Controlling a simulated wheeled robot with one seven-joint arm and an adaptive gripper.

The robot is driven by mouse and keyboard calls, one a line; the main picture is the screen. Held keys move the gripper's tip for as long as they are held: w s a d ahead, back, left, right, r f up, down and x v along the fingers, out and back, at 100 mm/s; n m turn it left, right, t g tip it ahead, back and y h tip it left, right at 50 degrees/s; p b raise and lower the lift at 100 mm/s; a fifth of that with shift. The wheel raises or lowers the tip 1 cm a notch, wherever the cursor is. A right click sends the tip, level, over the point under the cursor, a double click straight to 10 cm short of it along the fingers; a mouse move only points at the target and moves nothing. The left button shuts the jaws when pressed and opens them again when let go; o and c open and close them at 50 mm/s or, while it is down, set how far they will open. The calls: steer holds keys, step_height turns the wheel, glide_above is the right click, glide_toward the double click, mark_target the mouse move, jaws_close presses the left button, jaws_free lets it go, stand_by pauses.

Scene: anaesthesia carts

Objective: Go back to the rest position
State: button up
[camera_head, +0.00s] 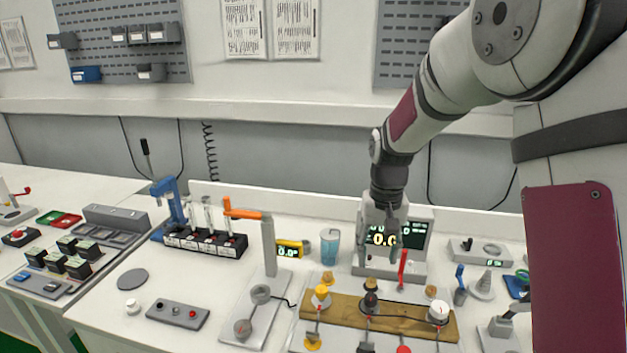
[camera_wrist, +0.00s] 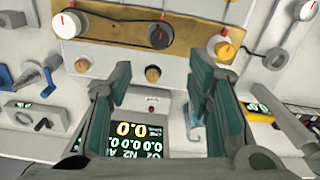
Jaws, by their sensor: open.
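My gripper (camera_head: 393,240) hangs down in front of the display unit (camera_head: 418,236) at the back of the bench, above the knob board. In the wrist view my gripper (camera_wrist: 158,88) has its two dark green-grey fingers apart, with nothing between them. The wooden knob board (camera_head: 410,322) carries a yellow knob (camera_head: 321,294), a dark knob (camera_head: 371,299) and a white knob (camera_head: 438,312). The wooden board also shows at the top of the wrist view (camera_wrist: 112,45), beyond the fingertips. The lit display (camera_wrist: 138,130) shows below, partly hidden by my gripper.
A red lever (camera_head: 403,268) stands close beside my gripper. A blue cup (camera_head: 329,246), a grey post with an orange handle (camera_head: 268,245) and a black rack (camera_head: 205,243) are to the left. A grey disc (camera_head: 132,279) lies on open bench. The space above the bench left of my arm is free.

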steer(key=s+r+t, duration=0.1)
steer(key=s+r, duration=0.5)
steer(key=r, duration=0.2)
steer(key=s+r+n+t, duration=0.1)
steer(key=s+r+t, duration=0.1)
steer(key=s, duration=0.8)
steer(key=s+r+t, duration=0.2)
steer(key=s+r, duration=0.3)
steer(key=s, duration=0.6)
steer(key=shift+n, duration=0.4)
steer(key=shift+s, duration=0.1)
